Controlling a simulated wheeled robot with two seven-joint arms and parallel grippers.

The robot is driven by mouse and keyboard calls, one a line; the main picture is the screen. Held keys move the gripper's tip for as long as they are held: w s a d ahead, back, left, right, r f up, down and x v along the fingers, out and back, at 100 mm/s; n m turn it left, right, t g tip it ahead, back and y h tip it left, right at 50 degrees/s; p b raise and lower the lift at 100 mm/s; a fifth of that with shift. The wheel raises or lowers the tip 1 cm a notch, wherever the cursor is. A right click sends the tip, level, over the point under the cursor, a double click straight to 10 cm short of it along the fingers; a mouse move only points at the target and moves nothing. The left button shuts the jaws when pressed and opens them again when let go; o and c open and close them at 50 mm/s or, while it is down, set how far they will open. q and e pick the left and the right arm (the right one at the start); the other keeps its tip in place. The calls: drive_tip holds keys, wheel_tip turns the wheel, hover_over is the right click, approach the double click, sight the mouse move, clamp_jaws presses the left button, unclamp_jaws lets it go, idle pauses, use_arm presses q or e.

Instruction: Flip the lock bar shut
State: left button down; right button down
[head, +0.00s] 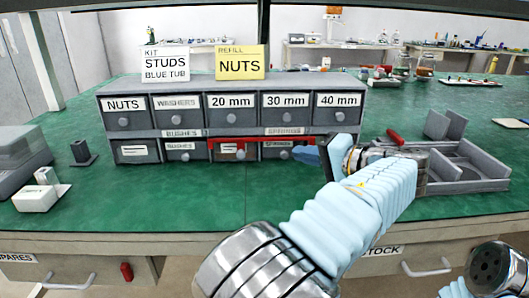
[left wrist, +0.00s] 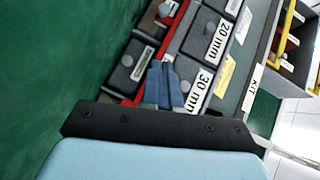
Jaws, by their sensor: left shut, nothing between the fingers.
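The drawer cabinet (head: 230,90) stands on the green bench with two rows of grey drawers. The red lock bar (head: 236,142) runs along the front between the rows, with red parts reaching down at the lower drawers. It also shows in the left wrist view (left wrist: 176,30) as a red strip beside the lower drawers. My left gripper (head: 308,155) is shut and empty in front of the lower right drawers, and hides part of them and the right part of the bar. In the left wrist view its blue fingertips (left wrist: 164,84) overlap the bar's near end; contact cannot be told. My right gripper is not in view.
A grey holder (head: 465,170) stands right of my left arm. A white block (head: 38,195) and a dark bracket (head: 81,152) are at the left. Cards for studs (head: 166,63) and nuts (head: 240,62) stand on the cabinet. Bench in front of the cabinet is clear.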

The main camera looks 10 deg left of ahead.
use_arm(q)
drive_tip(key=x, duration=0.9)
drive_tip(key=a, duration=0.1)
drive_tip(key=a+f, duration=0.1)
drive_tip(key=a, duration=0.1)
drive_tip(key=shift+s+a+f, duration=0.1)
drive_tip(key=shift+s+a, duration=0.1)
drive_tip(key=shift+s+a+f, duration=0.1)
drive_tip(key=shift+a+f, duration=0.05)
drive_tip(key=shift+a, duration=0.25)
